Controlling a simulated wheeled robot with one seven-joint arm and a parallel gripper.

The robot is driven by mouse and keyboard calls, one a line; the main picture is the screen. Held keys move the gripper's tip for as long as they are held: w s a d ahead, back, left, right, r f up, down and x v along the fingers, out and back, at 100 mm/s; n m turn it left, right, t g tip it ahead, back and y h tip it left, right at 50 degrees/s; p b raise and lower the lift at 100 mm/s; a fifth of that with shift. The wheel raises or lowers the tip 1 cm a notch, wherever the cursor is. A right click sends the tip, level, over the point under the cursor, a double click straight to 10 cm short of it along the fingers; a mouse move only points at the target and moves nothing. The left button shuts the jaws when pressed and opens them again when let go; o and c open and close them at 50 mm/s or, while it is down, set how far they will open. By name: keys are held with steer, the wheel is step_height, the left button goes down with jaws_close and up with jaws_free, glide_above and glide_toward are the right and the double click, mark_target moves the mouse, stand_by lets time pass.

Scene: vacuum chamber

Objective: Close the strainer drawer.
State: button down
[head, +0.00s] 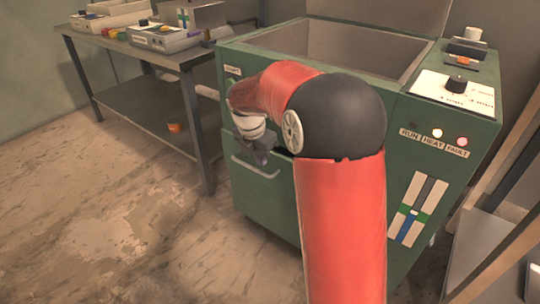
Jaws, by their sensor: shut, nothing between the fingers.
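The green machine (265,205) stands in the middle with its open grey basin on top. A pale bar handle (256,170) is on its front at the left, on what looks like the strainer drawer front (262,190). My red and black arm covers much of the machine's front. My gripper (261,158) is small and partly hidden by my arm. It is shut and empty, just in front of or above the handle; I cannot tell if it touches. My arm hides the drawer's right side, and I cannot tell how far it stands out.
A grey metal bench (125,45) with several devices stands at the left. A small orange object (174,127) sits on its lower shelf. A control panel (458,92) with lit lamps is at the machine's right. The floor (120,225) at the front left is clear.

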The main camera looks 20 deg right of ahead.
steer(key=w+v, duration=0.1)
steer(key=v, duration=0.7)
steer(key=w+a+f+t+h+b, duration=0.15)
steer(key=a+f+h+b, duration=0.25)
steer(key=f+h+b, duration=0.6)
steer(key=w+a+f+t+h+b, duration=0.2)
steer(key=w+a+t, duration=0.2)
steer(key=a+t, duration=0.55)
steer(key=w+d, duration=0.2)
steer(key=d, duration=0.1)
steer(key=w+d+g, duration=0.1)
steer(key=w+d, duration=0.2)
steer(key=w+d+g+b, duration=0.1)
steer(key=w+d, duration=0.1)
steer(key=d, duration=0.1)
steer(key=shift+w+d+r, duration=0.2)
steer(key=shift+w+d, duration=0.1)
steer(key=shift+w, duration=0.15)
steer(key=shift+d, duration=0.15)
steer(key=shift+p+x, duration=0.55)
steer(key=shift+x, duration=1.65)
steer(key=shift+d+r, duration=0.1)
steer(key=shift+r, duration=0.1)
